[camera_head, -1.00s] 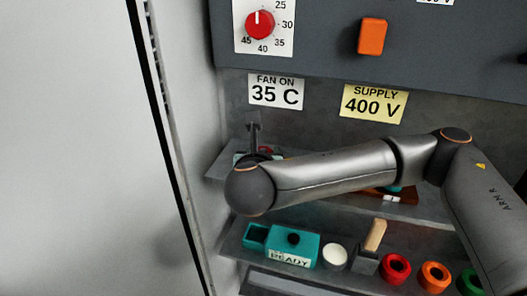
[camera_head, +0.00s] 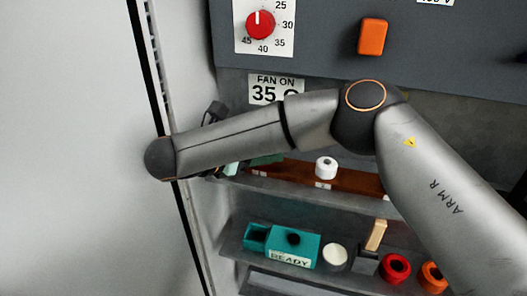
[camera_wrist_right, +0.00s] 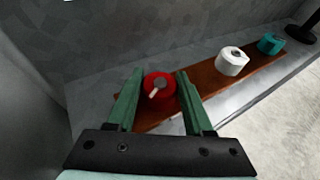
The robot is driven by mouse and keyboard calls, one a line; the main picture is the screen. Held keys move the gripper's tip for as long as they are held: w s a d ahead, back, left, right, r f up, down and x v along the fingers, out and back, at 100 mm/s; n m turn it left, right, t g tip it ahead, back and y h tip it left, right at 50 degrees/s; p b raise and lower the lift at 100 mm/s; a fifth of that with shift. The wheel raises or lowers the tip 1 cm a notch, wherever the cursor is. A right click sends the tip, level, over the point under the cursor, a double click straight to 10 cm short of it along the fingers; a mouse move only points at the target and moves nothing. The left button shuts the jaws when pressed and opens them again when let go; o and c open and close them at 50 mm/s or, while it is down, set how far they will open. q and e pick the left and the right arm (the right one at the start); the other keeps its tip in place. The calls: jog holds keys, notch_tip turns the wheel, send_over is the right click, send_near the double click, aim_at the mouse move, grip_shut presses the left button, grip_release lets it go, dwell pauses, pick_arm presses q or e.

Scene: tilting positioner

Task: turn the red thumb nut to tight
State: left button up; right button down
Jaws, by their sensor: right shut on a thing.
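The red thumb nut (camera_wrist_right: 160,86) sits at the near end of a brown board (camera_wrist_right: 207,79) in the right wrist view. It carries a pale pointer mark that slants toward the lower left. My right gripper (camera_wrist_right: 160,75) is shut on the nut, with one green finger on each side. In the head view my right arm hides the red nut and most of the gripper; the brown board (camera_head: 290,173) shows on the upper shelf. My left gripper is not in view.
A white nut (camera_wrist_right: 232,62) and a teal nut (camera_wrist_right: 270,44) stand farther along the board. The lower shelf holds a teal READY box (camera_head: 292,246), a white round piece (camera_head: 335,255) and red and orange rings. A light panel (camera_head: 80,150) stands close on the left.

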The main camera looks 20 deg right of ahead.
jog(key=shift+g, duration=0.3)
jog(key=shift+c, duration=1.4)
grip_release()
jog(key=shift+r, duration=0.35)
notch_tip(320, 180, up, 3)
jog(key=shift+f, duration=0.1)
jog(key=s+a+r+b, duration=0.1)
jog(key=s+a+r, duration=0.2)
jog(key=s+r, duration=0.6)
jog(key=s, duration=0.4)
jog(key=shift+s+a+r, duration=0.25)
jog(key=shift+s+a, duration=0.05)
jog(key=shift+a, duration=0.1)
